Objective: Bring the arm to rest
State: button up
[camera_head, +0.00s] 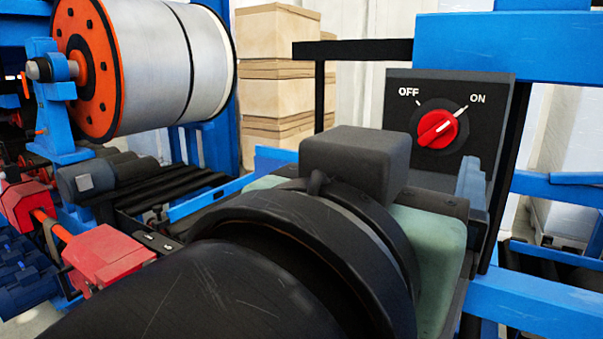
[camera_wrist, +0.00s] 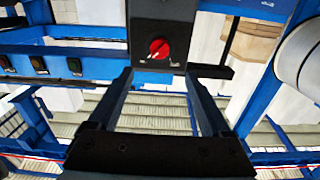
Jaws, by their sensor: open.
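A red rotary switch knob (camera_head: 437,129) sits on a black panel (camera_head: 487,98) marked OFF and ON. Its white line points up and right, towards ON. My gripper shows in the wrist view (camera_wrist: 160,76) with its two fingers spread apart and nothing between them. In that view the knob (camera_wrist: 159,48) lies beyond the fingertips, in the gap between them, and apart from them. In the head view my black arm and wrist fill the lower middle, and one finger shows just below and right of the knob; the other finger is hidden.
Blue frame beams (camera_head: 540,305) run below and right of the panel. A black bar (camera_head: 350,49) sticks out left of it. A large roll (camera_head: 150,65) with an orange end stands at upper left, near red blocks (camera_head: 105,258). Stacked boxes (camera_head: 277,80) stand behind.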

jog(key=a+r+n+t+y+p, duration=0.3)
jog(key=a+r+t+y, duration=0.1)
jog(key=r, duration=0.4)
jog(key=a+r+n+t+y+p, duration=0.4)
jog(key=r+t+y, duration=0.2)
jog(key=r+t, duration=0.2)
jog(key=shift+s+a+r+p, duration=0.2)
jog(key=shift+s+r+p, duration=0.1)
jog(key=shift+s, duration=0.1)
